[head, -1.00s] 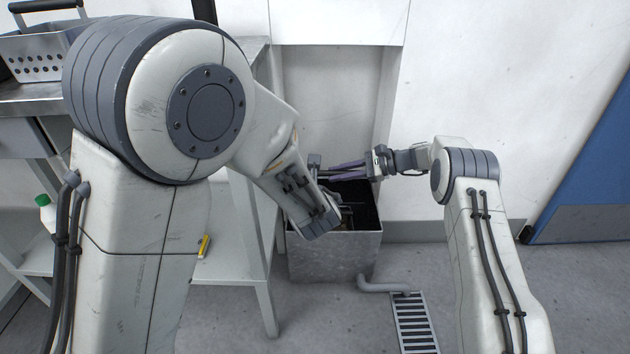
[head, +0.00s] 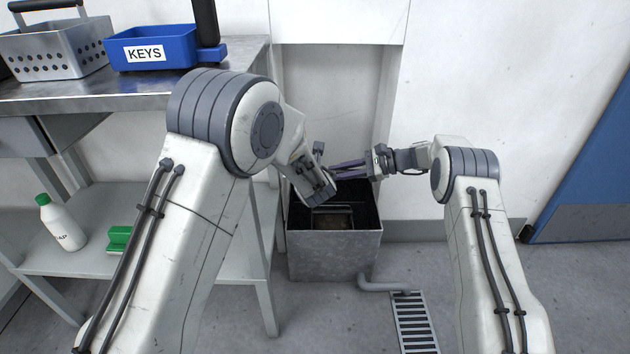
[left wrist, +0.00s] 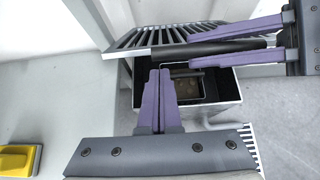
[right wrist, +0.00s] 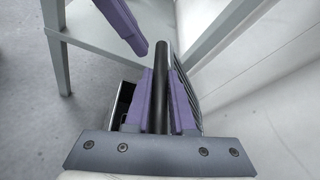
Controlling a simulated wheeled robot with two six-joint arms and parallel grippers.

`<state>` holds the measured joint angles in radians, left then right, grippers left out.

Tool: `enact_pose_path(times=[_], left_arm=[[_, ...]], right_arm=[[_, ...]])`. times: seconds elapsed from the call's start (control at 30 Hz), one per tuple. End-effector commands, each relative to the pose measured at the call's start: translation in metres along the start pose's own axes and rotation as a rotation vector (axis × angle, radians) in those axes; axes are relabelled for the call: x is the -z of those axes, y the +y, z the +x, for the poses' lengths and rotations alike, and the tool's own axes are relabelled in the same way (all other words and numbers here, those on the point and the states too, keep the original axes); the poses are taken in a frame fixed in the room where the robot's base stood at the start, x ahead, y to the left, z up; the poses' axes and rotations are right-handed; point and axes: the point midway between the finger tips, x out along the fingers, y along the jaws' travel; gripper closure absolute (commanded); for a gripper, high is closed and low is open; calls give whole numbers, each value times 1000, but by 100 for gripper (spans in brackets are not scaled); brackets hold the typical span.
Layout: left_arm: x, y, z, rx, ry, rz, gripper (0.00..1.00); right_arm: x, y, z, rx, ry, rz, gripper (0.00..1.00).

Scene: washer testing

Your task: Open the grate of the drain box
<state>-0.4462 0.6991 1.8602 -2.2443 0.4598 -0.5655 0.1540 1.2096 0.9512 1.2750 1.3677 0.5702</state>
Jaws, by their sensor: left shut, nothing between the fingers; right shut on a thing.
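The grey metal drain box (head: 335,255) stands on the floor in a wall recess, its top open to view. Inside it is a smaller rectangular container with a wire-like handle (head: 333,211). The slatted grate (left wrist: 165,38) is tilted up above the box in the left wrist view. A dark bar (right wrist: 161,85) runs along its edge. My right gripper (head: 335,172) is shut on this bar. My left gripper (left wrist: 160,75) is shut and empty, over the box in front of the grate. In the head view its fingers are hidden behind its own body.
A metal table (head: 80,97) at left holds a perforated basket (head: 62,50) and a blue KEYS bin (head: 160,50). Its lower shelf carries a white bottle (head: 62,225) and a green item (head: 118,238). A pipe (head: 375,286) leads to a floor drain (head: 414,325).

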Motion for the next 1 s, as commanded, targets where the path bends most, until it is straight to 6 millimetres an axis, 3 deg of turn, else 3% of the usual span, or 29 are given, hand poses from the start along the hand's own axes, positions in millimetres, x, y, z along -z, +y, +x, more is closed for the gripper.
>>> enact_pose_path(times=[0.4,0.63,0.9,0.93,1.0], left_arm=[[-5,0,1,0,-1,0,100],[-28,1,0,-1,-6,-3,100],[-34,1,-1,-3,-16,-2,100],[-34,2,-1,-3,-16,-2,100],[-34,1,-1,-2,-16,-3,100]], right_arm=[[2,0,1,4,6,-1,100],[3,1,1,1,6,1,100],[4,5,3,-9,4,10,100],[4,5,3,-9,3,10,70],[4,5,3,-8,3,10,48]])
